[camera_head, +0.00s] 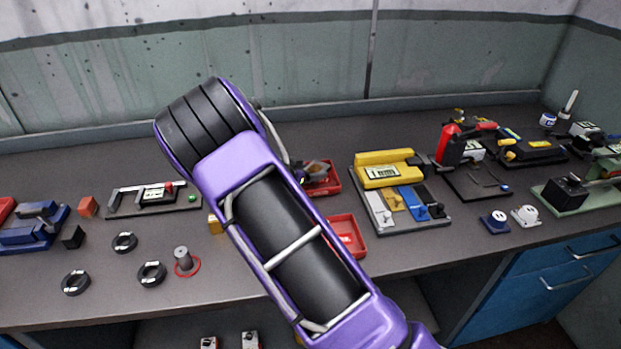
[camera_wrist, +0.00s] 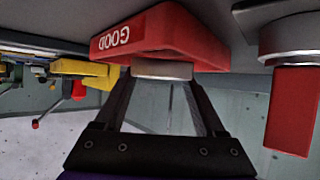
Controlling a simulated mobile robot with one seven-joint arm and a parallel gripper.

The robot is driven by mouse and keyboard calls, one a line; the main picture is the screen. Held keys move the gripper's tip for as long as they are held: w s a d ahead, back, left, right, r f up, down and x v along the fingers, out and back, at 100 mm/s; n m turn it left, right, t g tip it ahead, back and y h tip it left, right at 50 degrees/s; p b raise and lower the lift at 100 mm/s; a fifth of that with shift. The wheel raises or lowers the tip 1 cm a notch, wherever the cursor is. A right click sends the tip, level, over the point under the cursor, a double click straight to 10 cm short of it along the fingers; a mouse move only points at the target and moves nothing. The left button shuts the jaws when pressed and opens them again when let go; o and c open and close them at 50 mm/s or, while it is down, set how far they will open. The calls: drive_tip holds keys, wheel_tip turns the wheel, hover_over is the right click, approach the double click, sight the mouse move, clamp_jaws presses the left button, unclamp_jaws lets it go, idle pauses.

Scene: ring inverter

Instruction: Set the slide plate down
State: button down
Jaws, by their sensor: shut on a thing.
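My gripper (camera_wrist: 162,84) is shut on a small pale, tan-grey piece (camera_wrist: 162,70), seen edge-on between the fingertips in the wrist view; I take it to be the slide plate. That view is upside down. A red tray (camera_wrist: 175,30) marked GOOD is right at the held piece; I cannot tell whether they touch. In the head view, my arm hides most of the gripper, whose dark end (camera_head: 298,174) shows beside the back red tray (camera_head: 333,183). The plate cannot be made out clearly there.
A second red tray (camera_head: 359,245) lies nearer the front, partly behind my arm. A yellow block (camera_head: 388,168) stands on a grey fixture at right. Black rings (camera_head: 152,274) and a grey peg (camera_head: 182,258) are at left.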

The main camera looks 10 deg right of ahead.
drive_tip(key=shift+f, duration=0.9)
drive_tip(key=shift+f, duration=0.2)
drive_tip(key=shift+c, duration=1.3)
unclamp_jaws()
drive_tip(key=shift+a+r, duration=0.15)
drive_tip(key=shift+r, duration=0.1)
drive_tip(key=p+v, duration=0.1)
drive_tip(key=v, duration=1)
drive_tip(key=shift+s+a, duration=0.2)
drive_tip(key=shift+s, duration=0.15)
